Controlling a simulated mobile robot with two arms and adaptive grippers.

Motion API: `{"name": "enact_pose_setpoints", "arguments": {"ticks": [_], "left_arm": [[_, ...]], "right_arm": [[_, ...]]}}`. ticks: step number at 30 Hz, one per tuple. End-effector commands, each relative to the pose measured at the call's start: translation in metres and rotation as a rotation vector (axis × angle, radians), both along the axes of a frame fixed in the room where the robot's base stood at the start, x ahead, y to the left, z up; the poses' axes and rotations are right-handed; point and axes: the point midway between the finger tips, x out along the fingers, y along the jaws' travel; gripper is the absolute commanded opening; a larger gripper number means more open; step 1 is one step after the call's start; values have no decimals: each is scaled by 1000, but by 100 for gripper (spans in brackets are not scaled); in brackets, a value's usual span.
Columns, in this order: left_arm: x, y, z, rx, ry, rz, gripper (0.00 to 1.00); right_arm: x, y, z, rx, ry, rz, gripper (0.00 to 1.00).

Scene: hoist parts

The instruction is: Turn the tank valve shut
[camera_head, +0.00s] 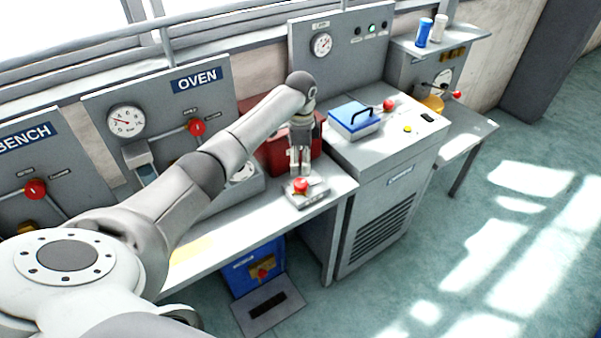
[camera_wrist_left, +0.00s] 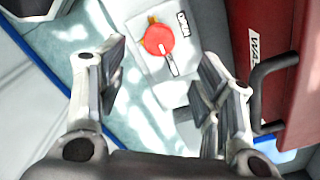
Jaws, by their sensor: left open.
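My left gripper (camera_head: 300,168) points down just above a small grey block with a red knob (camera_head: 301,185) on the bench, beside the red box. In the left wrist view the open gripper (camera_wrist_left: 162,88) has its fingers spread and nothing between them. That view shows a red round knob (camera_wrist_left: 158,40) with a pale pointer on a light plate, beyond the fingertips. I see no readable tank label, so I cannot tell for sure which knob is the tank valve. My right gripper is out of view.
The red box (camera_head: 275,153) stands close behind the gripper. Panels with red valve knobs (camera_head: 197,127) and a gauge (camera_head: 126,121) line the back. A blue-lidded box (camera_head: 353,119) sits on the grey cabinet (camera_head: 385,210). A blue case (camera_head: 243,275) stands under the bench. The floor right is clear.

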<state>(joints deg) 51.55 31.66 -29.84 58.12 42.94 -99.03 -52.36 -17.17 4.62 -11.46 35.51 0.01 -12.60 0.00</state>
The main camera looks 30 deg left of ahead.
Motion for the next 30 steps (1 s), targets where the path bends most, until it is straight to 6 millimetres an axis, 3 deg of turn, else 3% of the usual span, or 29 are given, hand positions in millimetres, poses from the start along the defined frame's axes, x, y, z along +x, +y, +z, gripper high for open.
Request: {"name": "enact_pose_setpoints", "arguments": {"ticks": [4,10,25,30], "left_arm": [[1,1,23,0,-2,2,60],[0,0,33,0,0,1,60],[0,0,33,0,0,1,60],[-9,-18,11,9,3,-6,60]], "right_arm": [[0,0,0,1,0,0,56],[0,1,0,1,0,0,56],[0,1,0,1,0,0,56],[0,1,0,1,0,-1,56]]}}
